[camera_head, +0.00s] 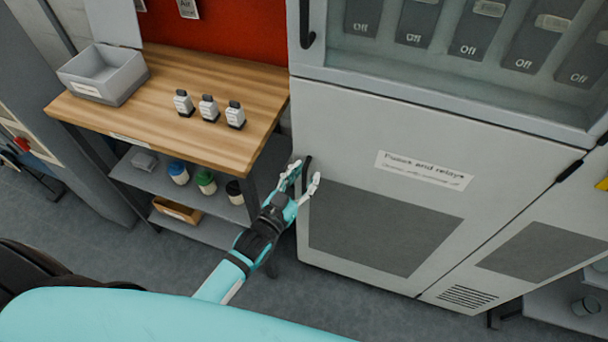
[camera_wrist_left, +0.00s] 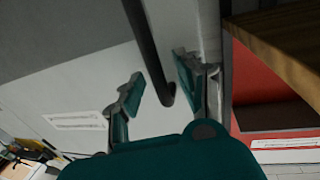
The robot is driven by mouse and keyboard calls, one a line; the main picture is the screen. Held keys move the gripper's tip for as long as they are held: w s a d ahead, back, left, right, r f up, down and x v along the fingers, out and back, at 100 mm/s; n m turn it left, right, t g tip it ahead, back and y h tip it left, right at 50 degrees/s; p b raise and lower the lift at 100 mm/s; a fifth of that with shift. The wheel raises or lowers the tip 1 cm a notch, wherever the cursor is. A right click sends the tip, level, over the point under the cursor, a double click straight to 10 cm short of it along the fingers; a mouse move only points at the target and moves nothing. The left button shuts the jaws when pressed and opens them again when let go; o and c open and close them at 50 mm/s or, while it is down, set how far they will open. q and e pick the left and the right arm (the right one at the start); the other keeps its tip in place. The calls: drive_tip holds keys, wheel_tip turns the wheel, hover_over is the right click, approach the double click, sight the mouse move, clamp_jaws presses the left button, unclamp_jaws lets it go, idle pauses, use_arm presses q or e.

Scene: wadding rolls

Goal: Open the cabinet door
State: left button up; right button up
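The grey cabinet's lower door (camera_head: 340,125) has a label reading "Fuses and relays" and a dark mesh panel. It looks closed. Its dark bar handle (camera_head: 306,170) is at the door's left edge. My left gripper (camera_head: 303,178) is at the handle, with one finger on each side of it. In the left wrist view the gripper (camera_wrist_left: 160,90) is open, and the dark handle (camera_wrist_left: 150,50) runs between the two fingers. A gap shows between the handle and the fingers. My right gripper is not in view.
A wooden-topped workbench (camera_head: 150,125) stands just left of the cabinet, with a grey bin (camera_head: 105,75) and several small bottles (camera_head: 208,108) on top. Jars with coloured lids (camera_head: 205,180) are on its shelf. Grey floor (camera_head: 360,305) is clear before the cabinet.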

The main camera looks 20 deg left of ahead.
use_arm(q)
clamp_jaws()
idle(0.6)
